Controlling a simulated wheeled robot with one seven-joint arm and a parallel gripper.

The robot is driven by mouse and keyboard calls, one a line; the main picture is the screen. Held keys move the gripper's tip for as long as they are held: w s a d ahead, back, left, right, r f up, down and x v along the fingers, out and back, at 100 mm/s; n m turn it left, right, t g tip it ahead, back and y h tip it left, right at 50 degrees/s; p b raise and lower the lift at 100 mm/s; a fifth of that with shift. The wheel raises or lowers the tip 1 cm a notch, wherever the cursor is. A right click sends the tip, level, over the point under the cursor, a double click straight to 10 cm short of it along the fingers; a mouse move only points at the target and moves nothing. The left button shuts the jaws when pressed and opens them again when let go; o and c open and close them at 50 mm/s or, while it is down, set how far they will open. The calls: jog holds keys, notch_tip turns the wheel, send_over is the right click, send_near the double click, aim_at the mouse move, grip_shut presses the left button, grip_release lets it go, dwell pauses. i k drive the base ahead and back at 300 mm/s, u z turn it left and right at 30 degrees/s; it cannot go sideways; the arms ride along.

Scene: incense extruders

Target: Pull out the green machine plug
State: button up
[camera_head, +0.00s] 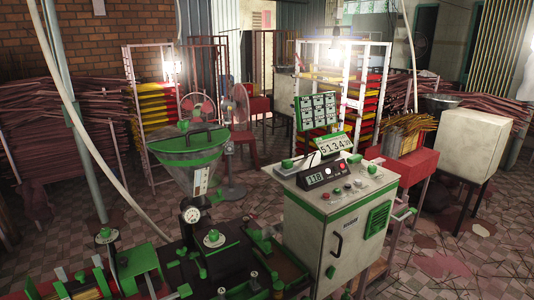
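A machine with green parts (225,255) fills the lower left of the head view. It carries a clear funnel-shaped hopper (187,165) with a green rim and a round pressure gauge (191,214). Beside it on the right stands a white control cabinet (335,240) with green trim, a green vent panel and a display box (322,176) on top. I cannot pick out the plug; several small green knobs and fittings show on the machine and cabinet. My gripper is not in view.
A pale cable or hose (67,95) hangs from above and runs down behind the machine. A red table (412,170) and a white box on legs (475,143) stand at the right. Racks and piled sticks line the back. Tiled floor (440,245) is open at the lower right.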

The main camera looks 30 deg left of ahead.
aim_at(287, 165)
jog(key=u, duration=0.85)
jog(key=i, duration=1.7)
jog(key=u, duration=0.85)
